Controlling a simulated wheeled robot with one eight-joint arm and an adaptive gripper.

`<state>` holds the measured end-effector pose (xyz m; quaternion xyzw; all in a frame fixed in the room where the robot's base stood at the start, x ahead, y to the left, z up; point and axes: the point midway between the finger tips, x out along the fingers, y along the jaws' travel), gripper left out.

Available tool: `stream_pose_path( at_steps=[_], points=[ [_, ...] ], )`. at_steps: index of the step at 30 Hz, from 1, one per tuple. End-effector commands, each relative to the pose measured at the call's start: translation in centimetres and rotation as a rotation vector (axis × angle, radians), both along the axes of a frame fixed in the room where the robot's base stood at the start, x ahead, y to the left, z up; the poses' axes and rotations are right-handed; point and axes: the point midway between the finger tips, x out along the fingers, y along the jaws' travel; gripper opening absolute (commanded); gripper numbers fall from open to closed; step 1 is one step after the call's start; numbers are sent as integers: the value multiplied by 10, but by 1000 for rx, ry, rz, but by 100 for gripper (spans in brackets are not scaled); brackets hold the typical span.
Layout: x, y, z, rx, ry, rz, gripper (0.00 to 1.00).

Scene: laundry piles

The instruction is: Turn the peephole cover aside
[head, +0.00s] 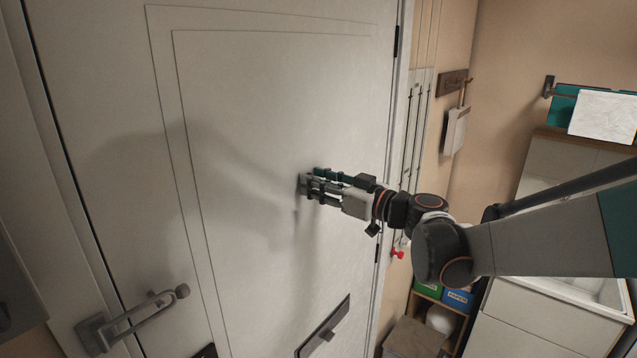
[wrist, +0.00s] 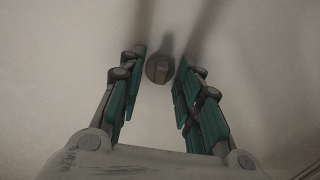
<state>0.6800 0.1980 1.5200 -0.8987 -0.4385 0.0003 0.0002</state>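The peephole cover (wrist: 158,69) is a small round grey disc with a raised tab on the pale door (head: 250,110). In the wrist view it sits between the fingertips of my gripper (wrist: 161,62), with a narrow gap on each side. My gripper is open, its teal-padded fingers apart and nothing held. In the head view my gripper (head: 310,184) reaches the door from the right, and a grey piece at its tips is probably the cover, mostly hidden by the fingers. I cannot tell how far the fingertips are from the door surface.
A lever handle (head: 135,318) with a latch arm sticks out at the door's lower left. A dark letter plate (head: 323,328) with a knob is below my gripper. A counter with a sink and a shelf with boxes (head: 457,299) stand at the right.

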Motion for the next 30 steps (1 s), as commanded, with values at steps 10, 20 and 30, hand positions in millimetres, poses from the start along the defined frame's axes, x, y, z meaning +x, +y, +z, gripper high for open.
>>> stream_pose_path(
  at_steps=[10,20,30],
  points=[
    [0,0,0,0,0,0,11],
    [0,0,0,2,3,-1,0],
    [-2,2,-1,76,98,0,0]
  ],
)
